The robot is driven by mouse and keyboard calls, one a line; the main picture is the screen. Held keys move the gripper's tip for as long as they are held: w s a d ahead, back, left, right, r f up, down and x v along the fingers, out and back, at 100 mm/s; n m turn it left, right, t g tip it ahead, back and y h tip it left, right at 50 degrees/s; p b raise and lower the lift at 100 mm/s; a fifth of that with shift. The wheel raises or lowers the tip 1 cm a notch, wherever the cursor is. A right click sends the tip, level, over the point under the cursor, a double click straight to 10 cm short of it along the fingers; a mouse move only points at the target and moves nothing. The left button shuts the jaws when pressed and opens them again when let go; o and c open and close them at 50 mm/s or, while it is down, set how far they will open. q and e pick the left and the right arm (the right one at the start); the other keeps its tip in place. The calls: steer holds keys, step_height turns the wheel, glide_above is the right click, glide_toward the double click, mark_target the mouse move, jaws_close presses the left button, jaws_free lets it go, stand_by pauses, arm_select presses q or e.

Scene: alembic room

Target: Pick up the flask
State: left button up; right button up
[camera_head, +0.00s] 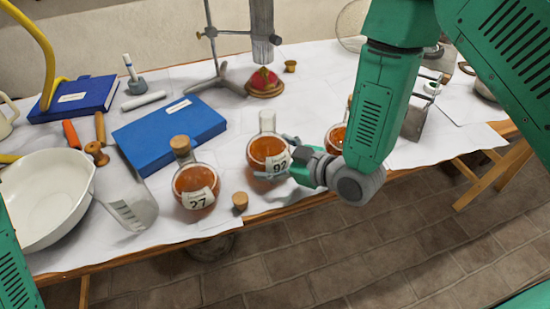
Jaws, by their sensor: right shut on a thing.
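A round glass flask (262,147) with orange liquid and a label reading 92 stands near the front edge of the table. My right gripper (277,160) reaches it from the right and is shut on it, fingers around its body. A corked flask (185,178) with orange liquid and a label reading 27 stands to its left. A third flask (335,137) with orange liquid is on the right, partly hidden behind my right arm. My left gripper is out of view; only a green part of my left arm shows at the left edge.
A loose cork (240,201) lies in front of the flasks. A glass beaker (127,200), white bowl (47,192) and blue book (168,132) lie left. A metal stand (215,75) is behind. The white-covered table (320,75) has bare room at the back.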

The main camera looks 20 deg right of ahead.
mark_target(272, 128)
steer(key=r, duration=0.2)
steer(key=a+r, duration=0.1)
steer(key=r, duration=0.2)
steer(key=shift+r+p, duration=0.15)
steer(key=shift+p, duration=0.25)
steer(key=shift+d+r, duration=0.2)
steer(key=shift+r, duration=0.25)
steer(key=shift+d+r, duration=0.2)
steer(key=shift+r, duration=0.25)
steer(key=shift+a+r+p, duration=0.3)
steer(key=shift+a+r, duration=0.25)
steer(key=shift+r, duration=0.35)
steer(key=shift+d, duration=0.1)
steer(key=shift+d, duration=0.3)
steer(key=shift+a, duration=0.1)
